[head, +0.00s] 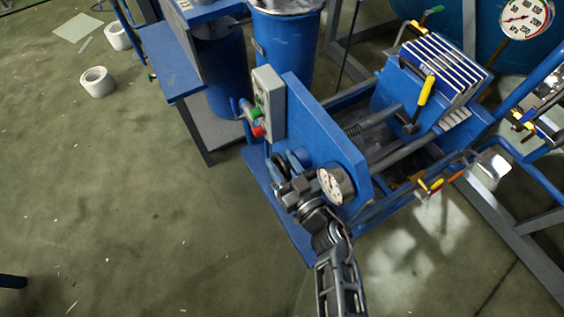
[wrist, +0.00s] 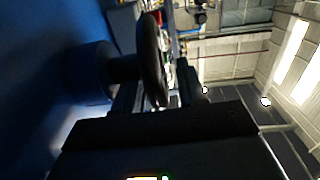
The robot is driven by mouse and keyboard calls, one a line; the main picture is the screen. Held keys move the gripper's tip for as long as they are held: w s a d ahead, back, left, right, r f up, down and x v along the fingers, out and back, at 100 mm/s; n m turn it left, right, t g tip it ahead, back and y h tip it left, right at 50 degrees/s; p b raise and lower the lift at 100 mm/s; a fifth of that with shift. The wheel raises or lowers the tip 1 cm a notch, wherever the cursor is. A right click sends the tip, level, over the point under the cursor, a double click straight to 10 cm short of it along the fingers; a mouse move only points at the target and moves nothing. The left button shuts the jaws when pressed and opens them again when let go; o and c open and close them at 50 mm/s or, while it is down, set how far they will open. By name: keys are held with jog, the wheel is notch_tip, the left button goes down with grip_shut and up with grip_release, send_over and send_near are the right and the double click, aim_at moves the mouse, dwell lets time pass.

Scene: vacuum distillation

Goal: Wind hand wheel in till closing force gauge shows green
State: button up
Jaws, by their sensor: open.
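The dark hand wheel (head: 281,166) is on the front face of the blue press end plate (head: 330,130), partly hidden by my gripper (head: 288,186). In the wrist view the black wheel (wrist: 152,58) is seen nearly edge-on, on a hub (wrist: 85,72) against the blue plate. My gripper (wrist: 160,92) is open there, with a finger on either side of the wheel's lower rim. I cannot tell whether either finger touches it. The closing force gauge (head: 336,186) has a white round dial beside my wrist. Its needle and coloured zones are too small to read.
A grey control box (head: 268,103) with green and red buttons stands just above the wheel. A stack of plates (head: 440,70) with a yellow handle (head: 426,90) lies behind. A larger gauge (head: 524,17) is at top right. Open floor (head: 130,200) lies left.

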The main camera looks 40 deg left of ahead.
jog(key=shift+a, duration=0.1)
jog(key=shift+c, duration=0.4)
grip_shut()
jog(key=shift+f+y+b, duration=0.3)
jog(key=shift+f+b, duration=0.05)
jog(key=shift+b, duration=0.65)
jog(key=shift+y+b, duration=0.3)
jog(key=shift+b, duration=0.6)
jog(key=shift+r+t, duration=0.25)
jog(key=shift+t, duration=0.15)
jog(key=shift+o, duration=0.4)
grip_release()
